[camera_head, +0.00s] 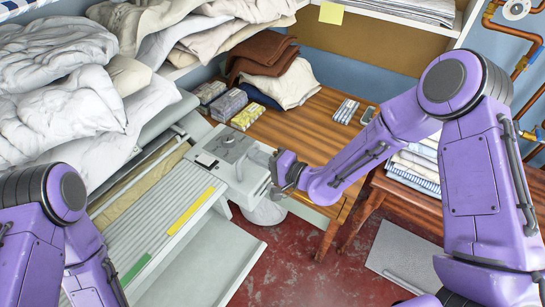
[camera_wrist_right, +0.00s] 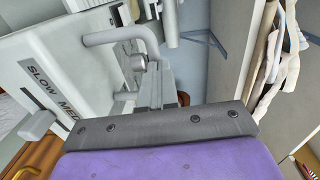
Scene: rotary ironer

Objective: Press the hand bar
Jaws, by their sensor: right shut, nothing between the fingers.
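The rotary ironer (camera_head: 165,208) stands at left centre in the head view, with a ribbed grey board in front and a grey end housing (camera_head: 232,152) at its right. A thin pale bar (camera_head: 140,172) runs lengthwise along it; I cannot tell surely whether this is the hand bar. My right gripper (camera_head: 279,177) is shut and empty beside the right end of the housing; contact is unclear. In the right wrist view, a bent grey tube (camera_wrist_right: 118,36) lies just beyond the gripper, near a panel (camera_wrist_right: 55,75) marked SLOW and MED. My left gripper is out of view.
White crumpled linen (camera_head: 60,95) is heaped behind the ironer at left. A wooden table (camera_head: 310,130) behind holds folded cloths (camera_head: 292,85) and small packs (camera_head: 225,105). The red floor (camera_head: 300,260) is partly clear.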

